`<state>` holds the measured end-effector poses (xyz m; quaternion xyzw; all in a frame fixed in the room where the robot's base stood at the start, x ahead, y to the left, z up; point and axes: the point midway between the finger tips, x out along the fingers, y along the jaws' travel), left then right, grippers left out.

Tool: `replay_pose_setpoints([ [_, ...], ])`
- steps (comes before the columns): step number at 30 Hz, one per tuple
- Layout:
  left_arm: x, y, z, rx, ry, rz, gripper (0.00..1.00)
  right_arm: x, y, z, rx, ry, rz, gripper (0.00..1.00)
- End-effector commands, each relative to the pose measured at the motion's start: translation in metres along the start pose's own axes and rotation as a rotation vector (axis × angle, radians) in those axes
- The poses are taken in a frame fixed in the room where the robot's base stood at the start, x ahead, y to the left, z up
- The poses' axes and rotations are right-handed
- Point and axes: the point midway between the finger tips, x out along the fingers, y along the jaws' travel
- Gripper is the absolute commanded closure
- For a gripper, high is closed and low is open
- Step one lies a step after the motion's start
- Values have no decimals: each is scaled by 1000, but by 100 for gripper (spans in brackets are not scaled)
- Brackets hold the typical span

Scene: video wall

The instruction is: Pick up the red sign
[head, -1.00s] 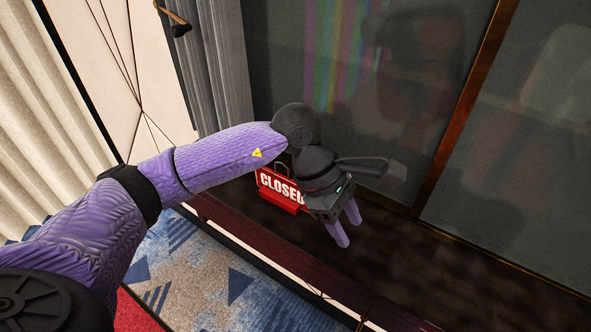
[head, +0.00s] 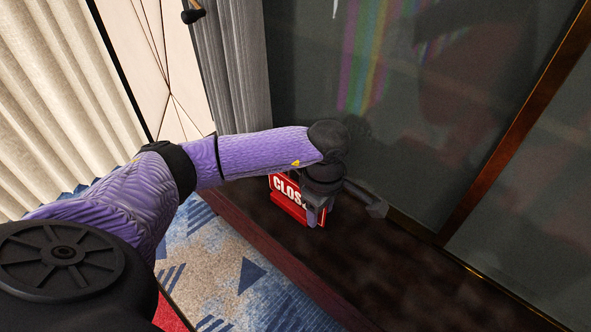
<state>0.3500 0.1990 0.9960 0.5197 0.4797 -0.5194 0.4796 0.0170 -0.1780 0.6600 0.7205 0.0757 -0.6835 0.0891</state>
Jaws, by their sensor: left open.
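The red sign (head: 283,197) with white letters, of which "CLOS" shows, stands on the dark ledge (head: 400,275) near its left end. My left gripper (head: 316,222) points down in front of the right part of the sign and hides the end of the lettering. Its fingers are open. They overlap the sign in the picture, and I cannot tell whether they touch it or straddle it. My right gripper is not in view.
A dark glass panel (head: 410,110) with a wooden frame strip (head: 515,120) rises behind the ledge. A grey curtain (head: 235,75) hangs at its left end. Patterned carpet (head: 245,275) lies below the ledge's front edge. The ledge to the right is clear.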

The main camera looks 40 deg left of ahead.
Motion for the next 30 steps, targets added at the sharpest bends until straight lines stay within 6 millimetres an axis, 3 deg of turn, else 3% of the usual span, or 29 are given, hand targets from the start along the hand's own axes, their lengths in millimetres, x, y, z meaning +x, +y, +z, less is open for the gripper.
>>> replay_pose_setpoints([
  [2, 0, 0, 0, 0, 0, 0, 54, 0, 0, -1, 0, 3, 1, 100],
  [6, 0, 0, 0, 0, 0, 0, 84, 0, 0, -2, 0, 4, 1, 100],
  [9, -1, 0, 0, 0, 0, 0, 100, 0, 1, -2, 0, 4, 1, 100],
  [23, -6, 0, 0, -1, 0, 1, 100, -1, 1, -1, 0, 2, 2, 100],
  [30, -66, 1, 0, -1, -1, 6, 100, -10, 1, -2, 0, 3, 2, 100],
])
